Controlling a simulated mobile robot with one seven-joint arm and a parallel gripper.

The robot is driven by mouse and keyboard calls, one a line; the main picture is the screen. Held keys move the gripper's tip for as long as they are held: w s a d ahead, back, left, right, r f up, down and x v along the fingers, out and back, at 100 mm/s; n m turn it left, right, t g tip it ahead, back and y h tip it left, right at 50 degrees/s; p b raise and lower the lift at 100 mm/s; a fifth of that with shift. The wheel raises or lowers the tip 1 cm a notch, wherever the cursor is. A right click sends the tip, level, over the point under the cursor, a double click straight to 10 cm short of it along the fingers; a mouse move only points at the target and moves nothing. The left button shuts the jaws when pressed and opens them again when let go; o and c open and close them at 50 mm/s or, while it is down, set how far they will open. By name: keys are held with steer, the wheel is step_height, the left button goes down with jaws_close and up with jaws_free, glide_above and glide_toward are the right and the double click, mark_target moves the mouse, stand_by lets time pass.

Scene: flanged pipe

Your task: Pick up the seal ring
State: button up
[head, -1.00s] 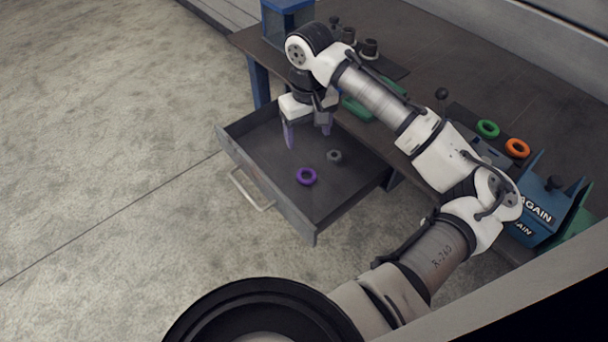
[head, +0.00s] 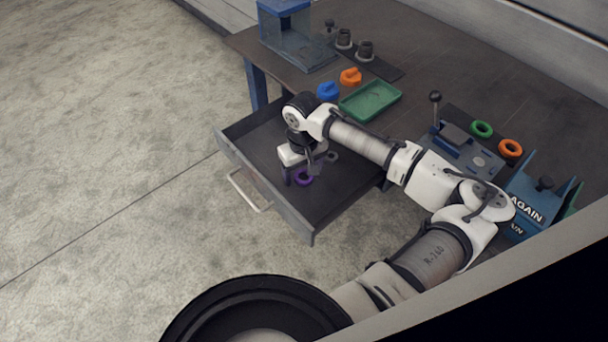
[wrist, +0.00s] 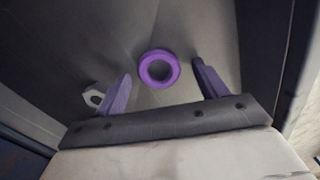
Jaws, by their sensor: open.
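A purple seal ring (head: 304,178) lies flat on the floor of the open drawer (head: 316,222). My gripper (head: 296,180) is down inside the drawer, close to the ring and partly covering it in the head view. In the wrist view, the purple ring (wrist: 158,69) shows whole, a little beyond and between the two purple fingertips of my gripper (wrist: 163,77). The fingers are apart and nothing is between them; I cannot tell their exact height above the drawer floor. Green (head: 481,129) and orange (head: 510,148) rings lie on the bench.
A grey nut (head: 332,157) lies in the drawer near the ring; in the wrist view, the nut (wrist: 93,96) is beside the left finger. Drawer walls enclose the gripper. A green tray (head: 370,101) and blue and orange parts sit on the bench above.

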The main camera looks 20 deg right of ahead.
steer(key=c, duration=1.1)
steer(key=shift+o, duration=0.2)
step_height(320, 180, up, 23)
steer(key=p, duration=0.1)
steer(key=shift+f, duration=0.15)
